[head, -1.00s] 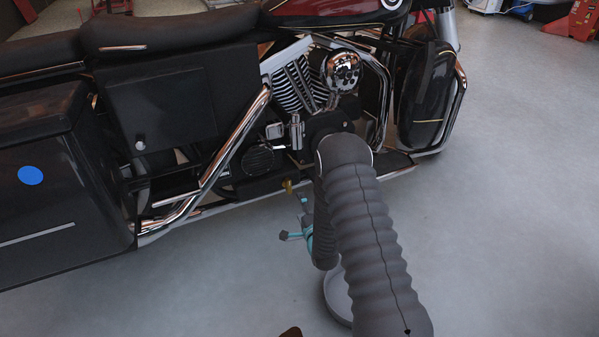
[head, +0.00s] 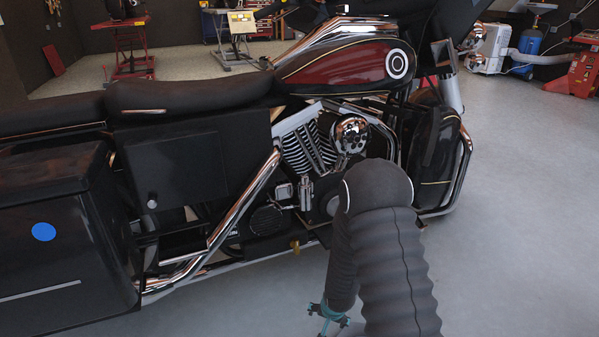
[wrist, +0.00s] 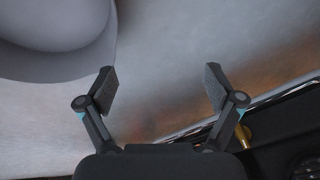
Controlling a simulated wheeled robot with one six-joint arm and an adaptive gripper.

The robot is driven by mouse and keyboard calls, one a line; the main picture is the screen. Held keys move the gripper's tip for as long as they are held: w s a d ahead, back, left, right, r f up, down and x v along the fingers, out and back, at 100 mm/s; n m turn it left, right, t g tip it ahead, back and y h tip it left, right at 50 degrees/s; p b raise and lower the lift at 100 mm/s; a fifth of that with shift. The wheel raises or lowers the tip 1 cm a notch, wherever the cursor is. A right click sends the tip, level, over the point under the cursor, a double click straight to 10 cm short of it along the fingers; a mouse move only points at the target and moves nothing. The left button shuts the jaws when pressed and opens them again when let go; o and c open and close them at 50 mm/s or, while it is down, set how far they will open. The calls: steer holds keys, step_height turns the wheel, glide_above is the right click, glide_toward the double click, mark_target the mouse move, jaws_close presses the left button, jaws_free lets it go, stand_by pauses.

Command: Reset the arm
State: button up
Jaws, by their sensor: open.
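My arm reaches out in front of the motorcycle in the head view, its dark ribbed sleeve bent at the elbow with the forearm hanging down. My gripper (head: 328,318) is at the bottom edge of the head view, partly cut off, with teal parts showing. In the wrist view my gripper (wrist: 160,90) has its two dark fingers wide apart, with nothing between them but grey floor behind. It is empty.
A dark red and black motorcycle (head: 345,64) stands close ahead, its black side case (head: 60,265) at the left. A brass-coloured part (head: 295,247) sits low on it and also shows in the wrist view (wrist: 243,137). Free floor (head: 530,200) lies to the right. A red lift (head: 130,63) stands behind.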

steer(key=s+d+r+n+p, duration=0.1)
steer(key=s+r, duration=0.7)
steer(key=r, duration=0.9)
steer(key=s+d+r+n+t+p, duration=0.1)
steer(key=s+d+r+p, duration=0.3)
steer(key=s+r, duration=0.5)
steer(key=s+d+r+n+p, duration=0.2)
steer(key=s+r, duration=0.6)
steer(key=r, duration=1.8)
steer(key=shift+s+d+r+t+h+p, duration=0.15)
steer(key=shift+s+r+t+h+p, duration=0.2)
steer(key=shift+p, duration=0.8)
